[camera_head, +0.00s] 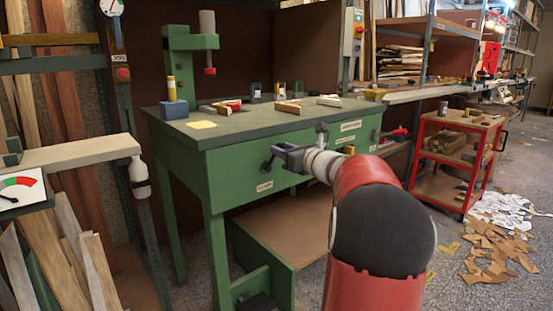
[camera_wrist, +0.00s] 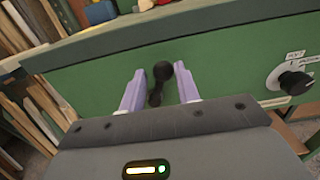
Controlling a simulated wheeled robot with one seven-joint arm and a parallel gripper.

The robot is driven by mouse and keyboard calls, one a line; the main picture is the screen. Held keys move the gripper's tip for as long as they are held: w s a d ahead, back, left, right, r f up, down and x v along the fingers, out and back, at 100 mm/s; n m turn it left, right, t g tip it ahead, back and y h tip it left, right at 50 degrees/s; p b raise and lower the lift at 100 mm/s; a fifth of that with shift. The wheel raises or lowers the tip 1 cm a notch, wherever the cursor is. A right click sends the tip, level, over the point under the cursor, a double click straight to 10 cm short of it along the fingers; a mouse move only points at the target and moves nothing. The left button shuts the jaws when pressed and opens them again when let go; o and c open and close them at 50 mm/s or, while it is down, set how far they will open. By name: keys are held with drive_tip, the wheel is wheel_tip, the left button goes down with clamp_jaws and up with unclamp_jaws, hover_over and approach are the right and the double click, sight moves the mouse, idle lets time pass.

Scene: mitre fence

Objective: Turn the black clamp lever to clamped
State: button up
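The black clamp lever (camera_wrist: 155,98), with a round ball end, sits on the green front of the bench in the wrist view. In the head view a dark part of the lever (camera_head: 267,166) shows just left of my gripper. My gripper (camera_wrist: 161,70) is open, with one pale purple finger on each side of the lever. A gap shows between the lever and each finger. In the head view my gripper (camera_head: 282,150) is at the bench front, below the top edge. The lever's pivot is partly hidden by my gripper body.
A black knob on a white dial (camera_wrist: 293,82) is to the right on the same front. The green bench (camera_head: 222,168) carries blocks and a drill stand (camera_head: 180,65). A red cart (camera_head: 440,188) stands at the right. Scraps (camera_head: 495,250) lie on the floor.

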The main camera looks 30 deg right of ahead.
drive_tip(key=shift+a, duration=0.2)
drive_tip(key=shift+a+r, duration=0.25)
drive_tip(key=shift+a, duration=0.5)
drive_tip(key=shift+a+b, duration=0.15)
drive_tip(key=shift+b, duration=0.15)
drive_tip(key=shift+s+a+b, duration=0.1)
drive_tip(key=shift+a+b, duration=0.3)
drive_tip(key=shift+a, duration=0.45)
drive_tip(key=shift+s+a+f+b, duration=0.1)
drive_tip(key=shift+a+f+b, duration=0.15)
drive_tip(key=shift+a+b, duration=0.55)
drive_tip(key=shift+a, duration=0.1)
drive_tip(key=shift+f, duration=0.1)
